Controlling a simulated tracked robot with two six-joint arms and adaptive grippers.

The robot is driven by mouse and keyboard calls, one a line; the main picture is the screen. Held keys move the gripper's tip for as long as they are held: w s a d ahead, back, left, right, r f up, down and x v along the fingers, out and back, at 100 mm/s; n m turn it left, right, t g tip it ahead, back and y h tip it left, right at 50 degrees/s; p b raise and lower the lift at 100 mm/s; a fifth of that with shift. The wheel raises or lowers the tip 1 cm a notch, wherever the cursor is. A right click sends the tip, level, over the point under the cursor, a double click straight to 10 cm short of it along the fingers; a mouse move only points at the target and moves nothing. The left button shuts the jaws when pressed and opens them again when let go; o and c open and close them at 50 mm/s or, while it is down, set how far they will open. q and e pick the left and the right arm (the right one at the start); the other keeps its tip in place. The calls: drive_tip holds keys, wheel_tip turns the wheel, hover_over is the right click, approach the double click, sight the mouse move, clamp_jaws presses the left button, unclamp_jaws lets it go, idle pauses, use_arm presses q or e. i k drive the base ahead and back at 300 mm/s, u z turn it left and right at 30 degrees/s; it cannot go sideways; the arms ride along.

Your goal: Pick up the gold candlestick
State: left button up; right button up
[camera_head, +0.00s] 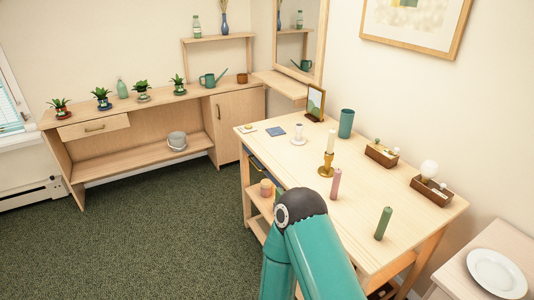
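The gold candlestick (326,168) stands upright on the light wooden table (372,183), near its middle. My teal arm with a dark joint shows at the bottom centre, in front of the table. It hides part of the table's front edge. Neither of my grippers is in view.
A green candle (383,223) stands toward the table's near right. A white candle holder (298,134), teal cup (346,123), picture frame (315,102) and two small brown trays (381,155) (431,191) stand on the table. Green carpet (150,225) is clear at left.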

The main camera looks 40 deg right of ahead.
sight(325, 171)
drive_tip(key=z, duration=0.05)
drive_tip(key=i, duration=1.25)
drive_tip(key=z, duration=0.95)
drive_tip(key=i, duration=0.65)
drive_tip(key=z, duration=0.55)
drive_tip(key=k, duration=0.95)
drive_tip(key=z, duration=0.2)
drive_tip(key=i, duration=0.95)
drive_tip(key=u, duration=0.1)
